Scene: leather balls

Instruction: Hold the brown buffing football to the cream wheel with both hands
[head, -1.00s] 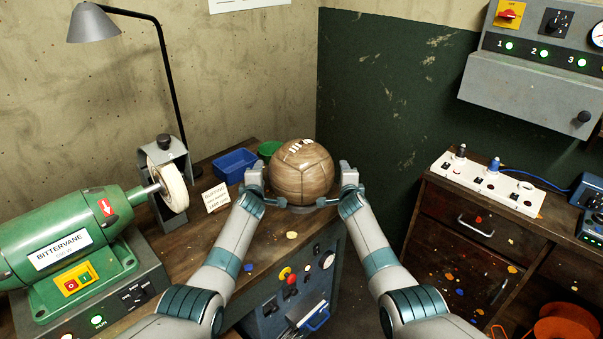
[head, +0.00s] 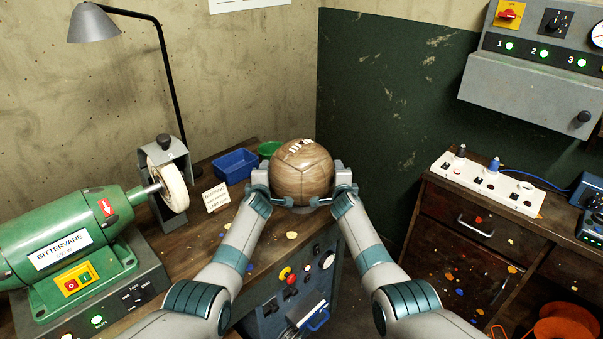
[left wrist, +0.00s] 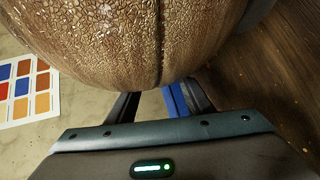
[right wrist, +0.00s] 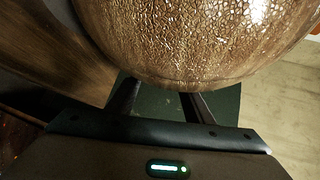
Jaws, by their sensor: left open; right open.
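The brown leather football (head: 301,172) sits on a small grey ring stand (head: 312,206) at the bench's far end, white laces up. My left gripper (head: 262,184) is open at its left side; my right gripper (head: 342,184) is open at its right side. The ball fills the top of the left wrist view (left wrist: 150,35) and the right wrist view (right wrist: 200,40), close before the fingers; I cannot tell whether they touch it. The cream wheel (head: 170,184) is on the green grinder's (head: 65,240) shaft at the left, apart from the ball, partly under a grey guard.
A grey lamp (head: 93,24) stands behind the grinder.

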